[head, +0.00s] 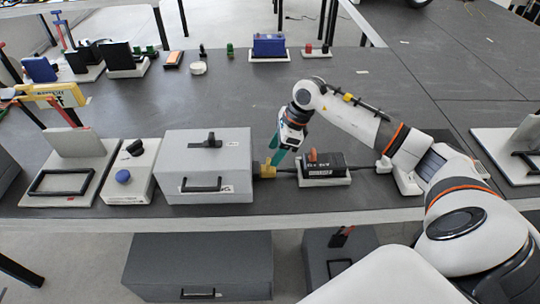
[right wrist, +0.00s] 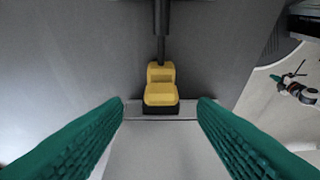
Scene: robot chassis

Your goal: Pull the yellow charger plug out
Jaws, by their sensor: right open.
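The yellow charger plug (head: 267,171) sits at the right side of a grey metal box (head: 206,165) on the dark table. A black cable (right wrist: 161,48) runs from the plug. In the right wrist view the plug (right wrist: 160,88) shows upright in the middle, beyond the fingertips and between their lines. My right gripper (head: 277,157) has green fingers and is just above the plug in the head view. In the right wrist view its fingers (right wrist: 160,104) are wide apart with nothing between them. My left gripper is not in view.
A black device with an orange switch (head: 322,165) stands right of the plug on a white base. A white box with a blue knob (head: 125,178) stands left of the grey box. A blue box (head: 269,44) is at the back. The middle of the table is clear.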

